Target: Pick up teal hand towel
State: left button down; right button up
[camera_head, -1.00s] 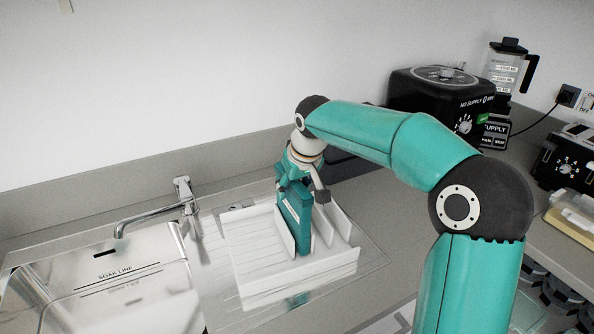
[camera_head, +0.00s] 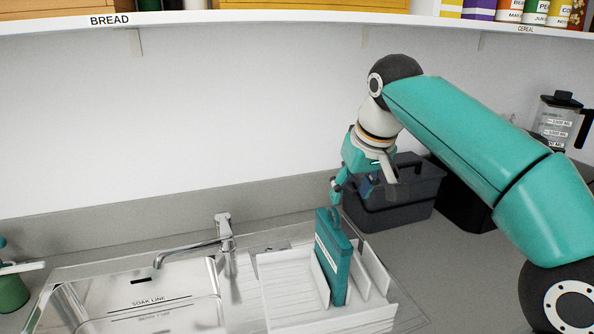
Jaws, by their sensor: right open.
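The teal hand towel (camera_head: 335,262) looks like a flat, upright teal slab with a pale label strip along its edge and a small loop on top. It stands between the dividers of a white rack (camera_head: 375,268) beside the sink. My right gripper (camera_head: 360,190) is open and empty, a little above the towel and slightly to its right. Its fingers point down and appear apart from the towel, though the gap to the loop is hard to judge.
A metal sink (camera_head: 140,300) and tap (camera_head: 225,240) lie left of the rack. A dark grey caddy (camera_head: 400,205) stands behind my gripper. A shelf (camera_head: 300,18) runs overhead. A green bottle (camera_head: 10,292) is at the left edge, and a jug (camera_head: 560,120) at the right.

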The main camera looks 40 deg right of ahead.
aim_at(333, 251)
jog(key=u, duration=0.05)
jog(key=k, duration=1)
jog(key=z, duration=0.05)
